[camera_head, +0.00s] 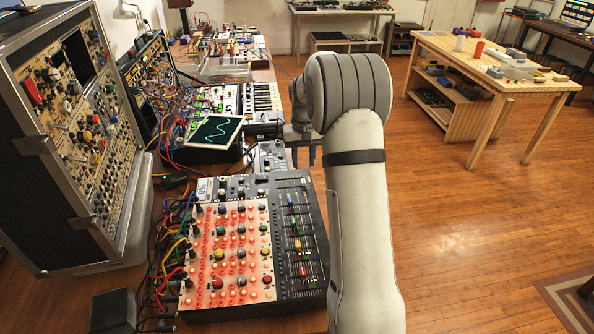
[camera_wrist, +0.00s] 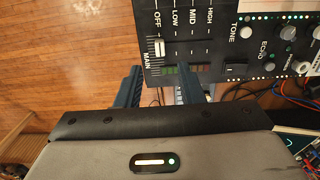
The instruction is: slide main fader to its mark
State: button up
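In the wrist view a dark panel (camera_wrist: 178,8) carries the labels OFF, LOW, MID and HIGH in a row, with tick marks below them. The main fader's pale cap (camera_wrist: 156,47) sits below OFF, beside the word MAIN. My gripper (camera_wrist: 160,88) is open, its two blue-grey fingers apart. The fingers lie at and over the panel's near edge, with the cap ahead of the gap between them and nothing seen held. Finger height above the panel is unclear.
A mixer (camera_head: 240,245) with several knobs and sliders stands near. In the wrist view, knobs (camera_wrist: 268,67) and cables (camera_wrist: 265,92) are right of the fader; wooden floor (camera_wrist: 60,50) is left.

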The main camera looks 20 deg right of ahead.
aim_at(303, 181)
notch_tip(303, 181, down, 7)
jog(key=shift+f, duration=0.15)
dwell(0.4)
grip_shut()
dwell(0.4)
